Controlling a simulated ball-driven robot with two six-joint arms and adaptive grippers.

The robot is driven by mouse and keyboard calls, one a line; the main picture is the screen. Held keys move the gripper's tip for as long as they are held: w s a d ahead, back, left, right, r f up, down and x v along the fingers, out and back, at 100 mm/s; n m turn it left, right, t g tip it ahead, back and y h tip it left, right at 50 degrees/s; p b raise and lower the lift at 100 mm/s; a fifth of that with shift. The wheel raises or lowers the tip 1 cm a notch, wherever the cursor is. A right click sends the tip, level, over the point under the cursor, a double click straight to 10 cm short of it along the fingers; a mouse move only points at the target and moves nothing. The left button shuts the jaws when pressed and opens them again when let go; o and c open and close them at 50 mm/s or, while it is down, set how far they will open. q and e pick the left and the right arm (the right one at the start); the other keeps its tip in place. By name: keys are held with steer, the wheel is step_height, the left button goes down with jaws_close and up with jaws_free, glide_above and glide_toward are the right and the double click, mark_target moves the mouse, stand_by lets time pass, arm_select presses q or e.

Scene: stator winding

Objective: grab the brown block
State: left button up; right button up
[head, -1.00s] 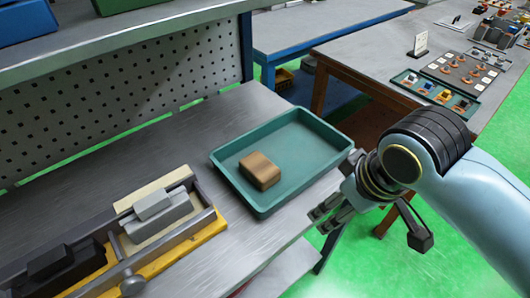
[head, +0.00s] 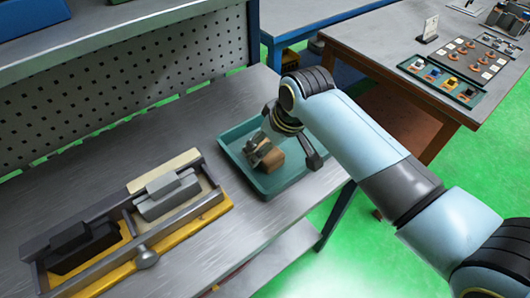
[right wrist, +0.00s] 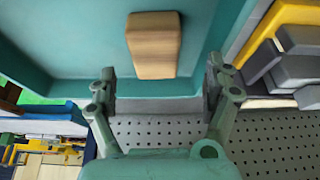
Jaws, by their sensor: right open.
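The brown block (head: 271,160) lies in the teal tray (head: 292,184) on the grey workbench, partly hidden behind my right gripper in the head view. My right gripper (head: 258,150) is over the tray, close to the block. In the right wrist view the brown block (right wrist: 154,45) shows ahead of the open, empty fingers of my right gripper (right wrist: 160,85), roughly centred between them. It is not between the fingertips. My left gripper is not in view.
A yellow-framed fixture (head: 200,214) with grey and black blocks stands left of the tray. A perforated panel (head: 130,85) rises behind the bench. The tray walls surround the block. Another table (head: 350,40) stands at the back right.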

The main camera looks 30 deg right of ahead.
steer(key=shift+d+x, duration=0.15)
steer(key=shift+x, duration=1.2)
steer(key=shift+d+x, duration=0.15)
steer(key=shift+x, duration=1.2)
steer(key=shift+w+r, duration=0.1)
steer(key=shift+w, duration=0.05)
steer(key=shift+c, duration=0.4)
steer(key=c, duration=1.3)
